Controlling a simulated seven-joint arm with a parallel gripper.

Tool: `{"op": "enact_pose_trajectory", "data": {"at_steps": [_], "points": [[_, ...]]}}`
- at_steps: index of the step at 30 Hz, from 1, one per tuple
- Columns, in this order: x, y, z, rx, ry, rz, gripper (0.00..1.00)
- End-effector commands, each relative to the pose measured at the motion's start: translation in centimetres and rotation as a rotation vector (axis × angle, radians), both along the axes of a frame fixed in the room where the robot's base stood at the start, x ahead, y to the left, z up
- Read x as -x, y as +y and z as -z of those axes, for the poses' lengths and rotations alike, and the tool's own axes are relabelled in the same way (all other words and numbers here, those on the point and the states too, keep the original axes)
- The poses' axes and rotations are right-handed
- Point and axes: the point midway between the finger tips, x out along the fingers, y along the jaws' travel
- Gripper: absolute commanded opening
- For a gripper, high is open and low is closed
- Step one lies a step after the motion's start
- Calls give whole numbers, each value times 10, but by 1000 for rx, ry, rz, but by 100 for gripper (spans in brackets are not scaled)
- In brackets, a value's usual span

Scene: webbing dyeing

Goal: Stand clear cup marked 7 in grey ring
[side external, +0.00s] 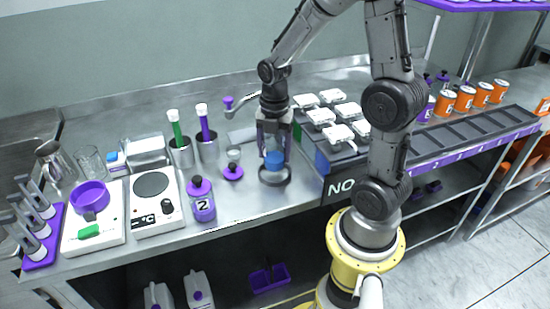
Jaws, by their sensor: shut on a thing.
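My gripper (273,150) points down over the bench and is shut on a small clear cup (273,161) with a blue part showing low in it. I cannot read a 7 on it at this size. The dark grey ring (275,181) lies on the steel bench directly below my gripper. The cup appears upright and its lower end is at the ring, but I cannot tell whether it rests inside or hangs just above. My fingers hide the cup's upper part.
A black sign (341,187) and a rack of white-lidded items (326,113) stand right. Bare bench lies in front.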

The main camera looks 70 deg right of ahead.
Motion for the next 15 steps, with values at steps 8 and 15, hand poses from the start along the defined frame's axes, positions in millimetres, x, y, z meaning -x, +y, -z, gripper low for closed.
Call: {"op": "enact_pose_trajectory", "data": {"at_steps": [8, 15], "points": [[1, 1, 26, -1, 2, 0, 0], [1, 1, 26, -1, 2, 0, 0]]}}
